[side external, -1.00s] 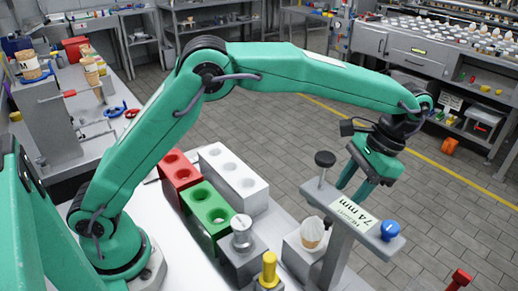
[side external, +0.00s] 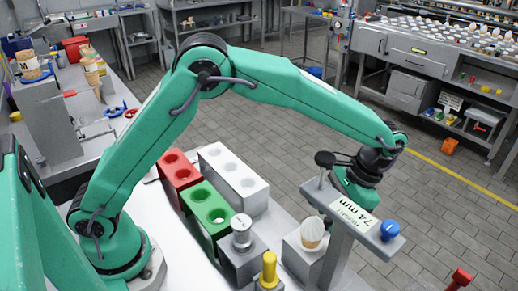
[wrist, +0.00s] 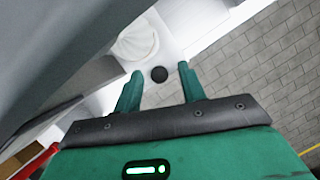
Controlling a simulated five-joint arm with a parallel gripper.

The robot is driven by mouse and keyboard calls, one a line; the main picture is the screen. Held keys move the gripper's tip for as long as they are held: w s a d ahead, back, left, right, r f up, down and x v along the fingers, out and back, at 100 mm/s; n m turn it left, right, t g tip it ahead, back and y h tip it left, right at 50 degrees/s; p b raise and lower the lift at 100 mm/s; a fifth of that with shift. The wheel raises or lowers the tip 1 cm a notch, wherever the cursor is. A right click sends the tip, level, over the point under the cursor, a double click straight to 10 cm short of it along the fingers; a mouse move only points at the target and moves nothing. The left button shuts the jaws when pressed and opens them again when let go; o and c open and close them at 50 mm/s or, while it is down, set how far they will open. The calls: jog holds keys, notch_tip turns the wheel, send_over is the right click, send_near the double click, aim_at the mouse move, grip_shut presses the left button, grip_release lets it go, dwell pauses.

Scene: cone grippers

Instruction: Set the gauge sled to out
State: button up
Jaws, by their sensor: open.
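The gauge (side external: 343,205) is a grey post and crossbar labelled "HEIGHT 74 mm", with a black knob (side external: 325,158) at one end and a blue knob (side external: 390,229) at the other. Below it, a pale block that looks like the sled (side external: 296,252) carries a cone with a white top (side external: 312,230). In the wrist view, a black ball knob (wrist: 159,74) shows beside the cone (wrist: 137,42). My gripper (wrist: 160,70) is open, and its fingertips appear on either side of this knob; contact is unclear. In the side view, the crossbar hides my fingers.
Red (side external: 180,172), green (side external: 207,213) and white (side external: 232,178) blocks with holes stand left of the gauge. A grey block with a metal knob (side external: 241,235) and a yellow peg (side external: 269,268) stand nearer. Open tiled floor (side external: 440,215) lies to the right.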

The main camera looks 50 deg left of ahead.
grip_shut()
jog(key=shift+a, duration=0.15)
jog(key=a+h, duration=0.1)
jog(key=a, duration=1.1)
jog(key=shift+a, duration=0.15)
grip_release()
dwell(0.4)
